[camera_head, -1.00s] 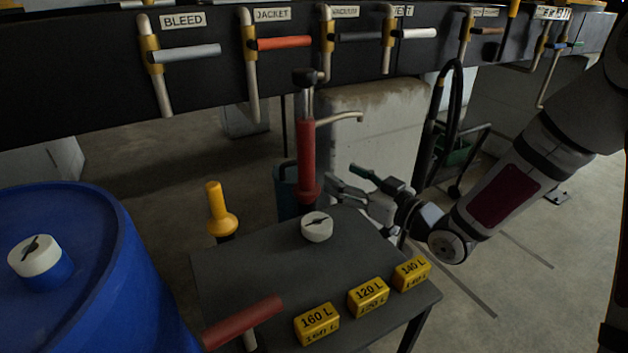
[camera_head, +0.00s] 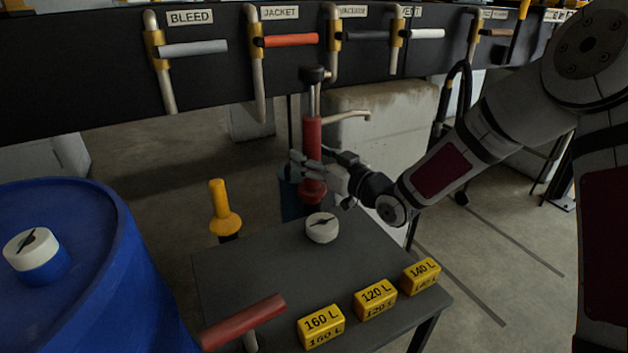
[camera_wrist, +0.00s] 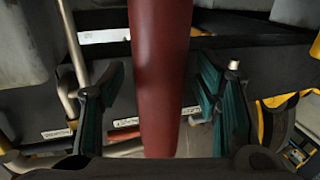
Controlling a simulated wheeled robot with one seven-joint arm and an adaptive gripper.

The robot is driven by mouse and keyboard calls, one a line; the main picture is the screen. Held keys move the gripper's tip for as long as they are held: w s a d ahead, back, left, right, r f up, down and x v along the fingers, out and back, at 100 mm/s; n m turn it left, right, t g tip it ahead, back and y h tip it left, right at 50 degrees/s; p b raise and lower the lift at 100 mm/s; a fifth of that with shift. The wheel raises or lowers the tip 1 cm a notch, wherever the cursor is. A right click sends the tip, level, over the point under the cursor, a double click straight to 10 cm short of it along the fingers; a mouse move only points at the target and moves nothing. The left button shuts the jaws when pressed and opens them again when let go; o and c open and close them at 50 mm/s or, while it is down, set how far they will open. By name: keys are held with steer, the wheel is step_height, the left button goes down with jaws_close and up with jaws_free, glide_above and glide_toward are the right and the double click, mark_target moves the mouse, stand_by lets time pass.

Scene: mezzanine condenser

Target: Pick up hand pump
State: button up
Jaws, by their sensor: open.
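The hand pump (camera_head: 312,140) is a red upright cylinder with a black knob on top and a beige spout pointing right. It stands at the far edge of the grey table. My gripper (camera_head: 305,172) is at the lower part of the red body in the head view, with its fingers around it. In the wrist view the red pump body (camera_wrist: 160,70) runs between the two green-padded fingers of my gripper (camera_wrist: 160,100), with gaps on both sides. The gripper is open. The pump's foot is partly hidden behind the table items.
The grey table (camera_head: 270,270) carries a white dial cap (camera_head: 322,228), yellow volume blocks (camera_head: 375,299) and a red-handled tool (camera_head: 243,322). A blue drum (camera_head: 90,270) stands at left with a yellow funnel-shaped piece (camera_head: 222,210) nearby. A black panel with labelled valves (camera_head: 290,60) runs behind.

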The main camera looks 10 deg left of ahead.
jaws_close()
steer(key=shift+a+r, duration=0.1)
steer(key=shift+r, duration=0.1)
stand_by(0.3)
step_height(320, 180, up, 28)
steer(key=p, duration=0.8)
